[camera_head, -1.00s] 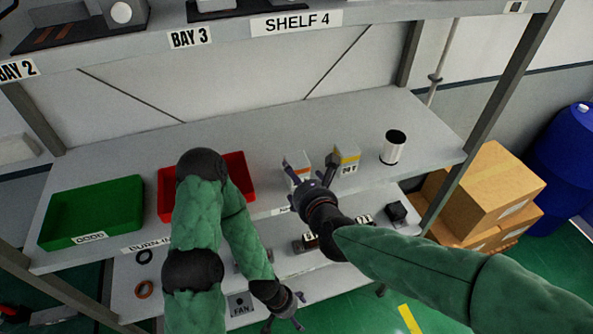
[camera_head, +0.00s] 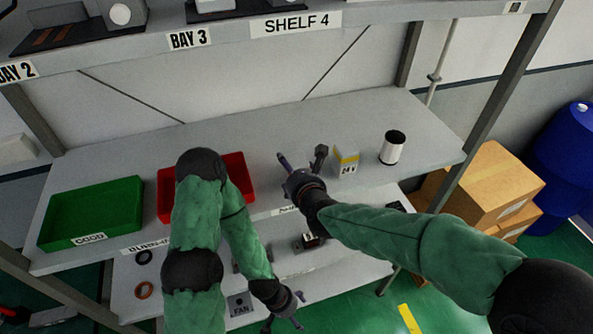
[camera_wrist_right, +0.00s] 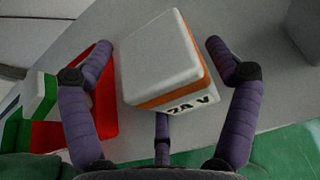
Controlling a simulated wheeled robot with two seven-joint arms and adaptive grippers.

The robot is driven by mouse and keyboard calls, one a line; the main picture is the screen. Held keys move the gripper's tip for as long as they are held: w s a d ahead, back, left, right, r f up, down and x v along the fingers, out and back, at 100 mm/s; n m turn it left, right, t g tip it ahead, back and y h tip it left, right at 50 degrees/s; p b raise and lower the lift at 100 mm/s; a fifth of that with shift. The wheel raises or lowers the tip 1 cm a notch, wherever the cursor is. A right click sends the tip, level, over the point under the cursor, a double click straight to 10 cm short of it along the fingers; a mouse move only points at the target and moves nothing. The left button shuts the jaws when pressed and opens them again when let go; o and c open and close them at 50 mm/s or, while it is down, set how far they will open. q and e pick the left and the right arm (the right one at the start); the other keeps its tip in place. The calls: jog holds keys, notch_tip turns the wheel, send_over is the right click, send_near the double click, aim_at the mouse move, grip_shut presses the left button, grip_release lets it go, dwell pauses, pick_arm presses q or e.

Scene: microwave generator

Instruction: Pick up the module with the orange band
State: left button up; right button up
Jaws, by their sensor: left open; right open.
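The module with the orange band shows in the right wrist view (camera_wrist_right: 160,55) as a white box with an orange stripe and a "24 V" label. It stands between the spread fingers of my right gripper (camera_wrist_right: 160,48), with gaps at both sides. In the head view my right gripper (camera_head: 302,156) is open over the middle shelf and hides this module. A similar box with a yellow band (camera_head: 346,159) stands just right of it. My left gripper (camera_head: 286,312) is open and empty, low in front of the lower shelf.
A red bin (camera_head: 238,170) and a green bin (camera_head: 92,212) stand on the middle shelf (camera_head: 300,120) to the left. A white cylinder with a dark top (camera_head: 392,148) stands at the right. Shelf posts flank the space.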

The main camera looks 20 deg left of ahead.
jog(key=c, duration=1.1)
jog(key=shift+w+r, duration=0.1)
jog(key=shift+r, duration=0.05)
